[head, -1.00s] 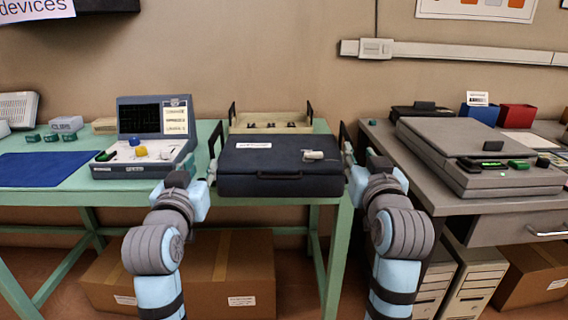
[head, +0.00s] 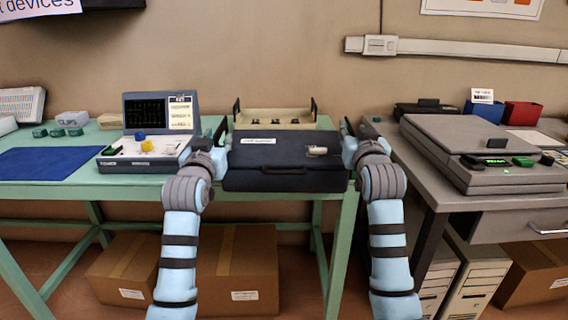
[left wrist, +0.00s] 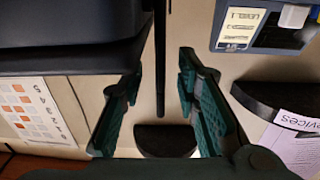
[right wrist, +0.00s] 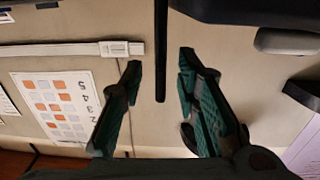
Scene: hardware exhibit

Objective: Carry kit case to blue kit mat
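The dark navy kit case (head: 285,174) is closed and level at the front of the green bench, a white label and a small grey piece on its lid. Black upright handles stand at its two sides. The blue kit mat (head: 45,164) lies flat and bare on the bench at the far left. My left gripper (left wrist: 161,72) is open, with the case's black handle bar (left wrist: 160,40) between its fingers, apart from both. My right gripper (right wrist: 160,72) is also open, with the other handle bar (right wrist: 160,35) between its fingers. In the head view my wrists partly hide both grippers.
An instrument with a dark screen (head: 158,112) stands between mat and case. Small green blocks (head: 58,132) sit behind the mat. A beige tray (head: 275,117) with black handles is behind the case. A grey desk with a large grey device (head: 475,150) is at the right.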

